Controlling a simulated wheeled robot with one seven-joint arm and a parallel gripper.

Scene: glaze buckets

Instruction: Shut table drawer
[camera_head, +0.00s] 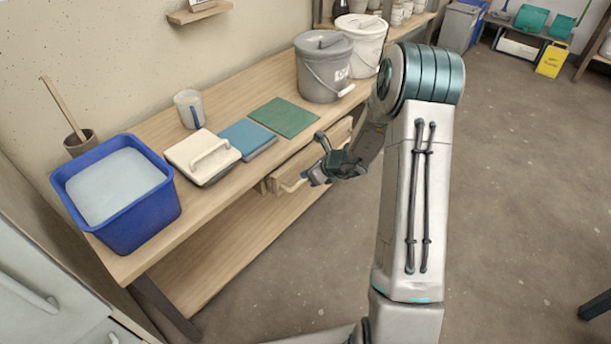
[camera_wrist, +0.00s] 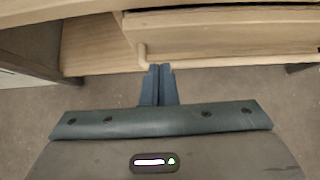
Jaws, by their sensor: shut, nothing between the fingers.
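The table drawer (camera_head: 294,168) is a light wooden box under the table top, and its front stands out a little from the table (camera_head: 258,93). A pale bar handle (camera_head: 291,187) runs along its front. In the wrist view the drawer front (camera_wrist: 220,30) spans the upper right, with the handle (camera_wrist: 230,62) below it. My gripper (camera_head: 310,178) is shut and empty, close in front of the drawer at the handle's left end. In the wrist view its fingertips (camera_wrist: 160,68) are together beside the handle's end; I cannot tell whether they touch it.
On the table stand a blue tub (camera_head: 150,222), a white-lidded box (camera_head: 190,158), a blue pad (camera_head: 247,139), a green mat (camera_head: 285,117) and grey (camera_head: 317,80) and white buckets (camera_head: 365,45). A lower shelf (camera_head: 235,255) lies beneath.

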